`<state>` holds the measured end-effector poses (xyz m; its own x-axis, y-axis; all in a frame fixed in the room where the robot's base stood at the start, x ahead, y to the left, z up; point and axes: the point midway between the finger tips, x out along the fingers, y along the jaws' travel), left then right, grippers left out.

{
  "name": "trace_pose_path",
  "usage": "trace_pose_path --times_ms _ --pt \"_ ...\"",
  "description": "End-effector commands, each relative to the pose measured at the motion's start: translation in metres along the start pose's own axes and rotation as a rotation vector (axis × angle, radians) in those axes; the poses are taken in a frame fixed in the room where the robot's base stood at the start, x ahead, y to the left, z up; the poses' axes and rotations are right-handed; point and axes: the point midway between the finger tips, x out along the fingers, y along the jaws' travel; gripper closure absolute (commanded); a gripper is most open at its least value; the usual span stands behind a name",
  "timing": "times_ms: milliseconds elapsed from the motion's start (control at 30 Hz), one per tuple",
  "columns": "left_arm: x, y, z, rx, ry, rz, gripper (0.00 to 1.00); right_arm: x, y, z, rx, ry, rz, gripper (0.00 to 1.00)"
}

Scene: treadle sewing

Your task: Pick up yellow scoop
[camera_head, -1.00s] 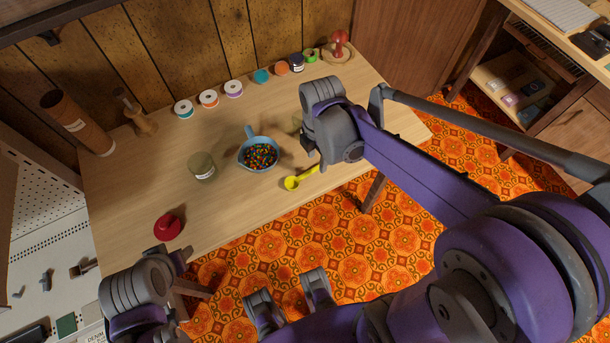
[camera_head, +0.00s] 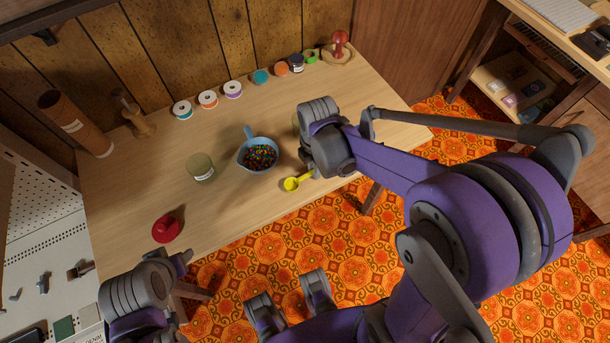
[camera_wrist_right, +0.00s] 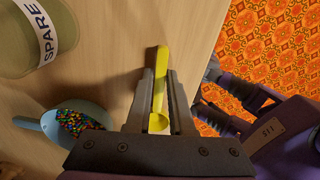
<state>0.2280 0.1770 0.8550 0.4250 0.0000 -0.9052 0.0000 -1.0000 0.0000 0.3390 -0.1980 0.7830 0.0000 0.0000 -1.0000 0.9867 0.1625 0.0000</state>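The yellow scoop (camera_head: 293,184) lies near the front edge of the wooden table, its bowl toward the left and its handle running to my right gripper (camera_head: 312,172). In the right wrist view the scoop's handle (camera_wrist_right: 161,62) stands between the two fingertips of my right gripper (camera_wrist_right: 160,75), with the bowl lower in the gap. The fingers are close on both sides of the handle; whether they press on it I cannot tell. My left gripper (camera_head: 183,260) is at the lower left, off the table's front edge and away from the scoop; its opening is unclear.
A blue pan (camera_head: 247,161) of colored beads stands left of the scoop. The jar labeled SPARE (camera_wrist_right: 40,35) is close by in the wrist view. A green jar (camera_head: 200,168) and a red object (camera_head: 166,229) are further left. Spools and small tubs line the back.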

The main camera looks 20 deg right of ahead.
Motion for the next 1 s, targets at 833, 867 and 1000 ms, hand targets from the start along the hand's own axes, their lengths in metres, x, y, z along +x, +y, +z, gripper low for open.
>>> trace_pose_path --times_ms 833,867,1000 --pt "-0.006 0.0 -0.004 0.0 0.002 0.0 0.5 -0.036 0.0 0.0 0.0 0.0 0.0 1.0" --pt "-0.007 0.0 -0.005 0.0 0.003 0.0 0.5 -0.042 0.0 0.0 0.0 0.0 0.0 1.0" --pt "-0.011 0.0 -0.007 0.0 0.004 0.0 0.5 -0.071 0.0 0.0 0.0 0.0 0.0 1.0"
